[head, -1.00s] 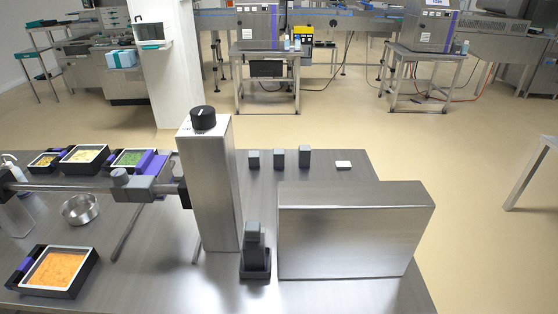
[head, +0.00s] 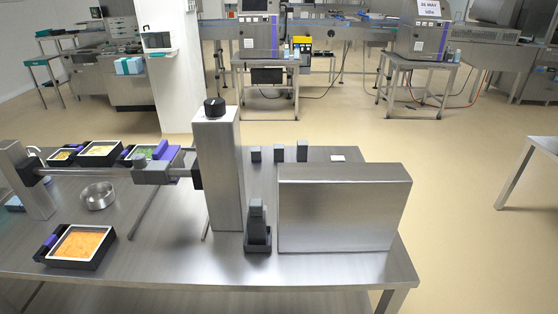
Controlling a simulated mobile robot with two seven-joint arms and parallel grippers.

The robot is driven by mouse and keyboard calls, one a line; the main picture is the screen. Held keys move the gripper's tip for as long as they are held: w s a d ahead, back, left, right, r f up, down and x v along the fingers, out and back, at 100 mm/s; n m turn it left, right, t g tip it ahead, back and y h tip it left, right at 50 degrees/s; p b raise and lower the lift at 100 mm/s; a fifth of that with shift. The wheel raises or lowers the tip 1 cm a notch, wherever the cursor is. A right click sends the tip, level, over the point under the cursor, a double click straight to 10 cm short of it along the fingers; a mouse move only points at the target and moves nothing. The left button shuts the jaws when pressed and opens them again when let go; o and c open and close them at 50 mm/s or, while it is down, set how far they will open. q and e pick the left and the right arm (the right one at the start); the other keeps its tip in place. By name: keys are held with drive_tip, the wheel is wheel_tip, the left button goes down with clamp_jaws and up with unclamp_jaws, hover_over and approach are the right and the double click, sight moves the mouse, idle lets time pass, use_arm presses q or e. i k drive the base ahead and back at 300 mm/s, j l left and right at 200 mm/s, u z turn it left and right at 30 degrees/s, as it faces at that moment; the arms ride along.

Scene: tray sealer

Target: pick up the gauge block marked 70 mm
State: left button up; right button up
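Three small dark grey blocks stand upright in a row at the back of the steel table: a left block (head: 255,154), a middle block (head: 279,153) and a right block (head: 302,151). The right one looks slightly the tallest. A larger-looking dark grey block (head: 257,217) stands in a black holder (head: 258,244) nearer the front, between the steel column and the steel box. No marking is readable, so I cannot tell which is 70 mm. Neither of my grippers is in view.
A steel column (head: 220,180) with a black knob and a wide steel box (head: 344,215) stand in front of the blocks. A white card (head: 338,158) lies right of them. Food trays (head: 80,262) and a steel bowl (head: 98,196) are at the left. The table's front strip (head: 210,272) is clear.

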sight(278, 148)
drive_tip(key=k+z, duration=0.15)
drive_tip(key=z, duration=0.25)
drive_tip(key=k+z, duration=0.1)
drive_tip(key=z, duration=1.6)
drive_tip(key=i+l+z, duration=0.1)
drive_tip(key=z, duration=0.35)
drive_tip(key=i+z, duration=0.25)
drive_tip(key=z, duration=0.25)
drive_tip(key=i+j+u, duration=0.1)
drive_tip(key=i, duration=0.45)
drive_tip(key=i+j+u, duration=0.1)
drive_tip(key=i, duration=0.4)
drive_tip(key=i+u, duration=1.6)
drive_tip(key=u, duration=0.2)
drive_tip(key=i+j+u, duration=0.1)
drive_tip(key=i+u, duration=0.3)
drive_tip(key=i+l+u, duration=0.1)
drive_tip(key=i+u, duration=0.55)
drive_tip(key=i, duration=1)
